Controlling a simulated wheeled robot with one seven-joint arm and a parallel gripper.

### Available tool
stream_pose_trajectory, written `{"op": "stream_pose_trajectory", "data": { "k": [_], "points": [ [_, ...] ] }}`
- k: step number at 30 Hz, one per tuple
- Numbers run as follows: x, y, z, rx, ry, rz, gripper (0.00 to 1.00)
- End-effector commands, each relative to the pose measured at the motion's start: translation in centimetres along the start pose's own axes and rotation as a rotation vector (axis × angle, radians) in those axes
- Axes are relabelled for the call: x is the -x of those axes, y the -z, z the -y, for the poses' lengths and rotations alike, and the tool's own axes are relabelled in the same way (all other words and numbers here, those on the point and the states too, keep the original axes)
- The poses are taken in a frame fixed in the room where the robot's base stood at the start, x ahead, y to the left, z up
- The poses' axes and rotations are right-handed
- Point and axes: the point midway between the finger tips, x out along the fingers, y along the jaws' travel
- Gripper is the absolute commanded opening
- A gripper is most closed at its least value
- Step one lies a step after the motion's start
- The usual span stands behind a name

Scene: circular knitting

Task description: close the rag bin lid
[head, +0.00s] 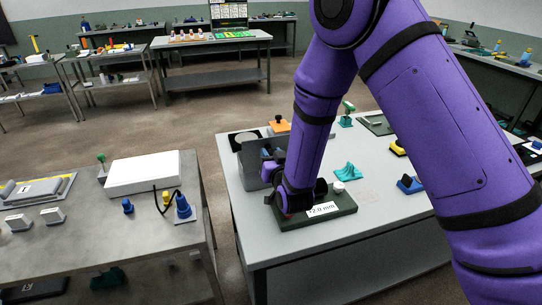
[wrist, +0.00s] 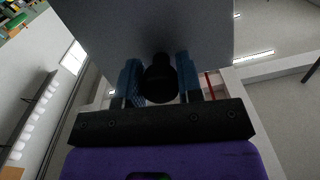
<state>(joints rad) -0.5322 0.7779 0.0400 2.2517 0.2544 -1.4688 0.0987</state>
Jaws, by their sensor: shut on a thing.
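A grey box-like thing (head: 250,160), apparently the rag bin with its lid, stands at the left edge of the near right table.
A dark green block (head: 340,205) labelled 12.0 mm lies under and beside my wrist. A gap separates this table from the left table (head: 190,236), which bears a white box (head: 143,172).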

Motion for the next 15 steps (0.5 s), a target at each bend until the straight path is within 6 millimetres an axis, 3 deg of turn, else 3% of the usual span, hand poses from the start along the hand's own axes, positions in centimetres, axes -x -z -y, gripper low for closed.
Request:
{"op": "stream_pose_trajectory", "data": {
  "k": [15],
  "points": [
    [-1.6,1.0,0.1,-0.006,-0.023,0.146,0.00]
  ]
}}
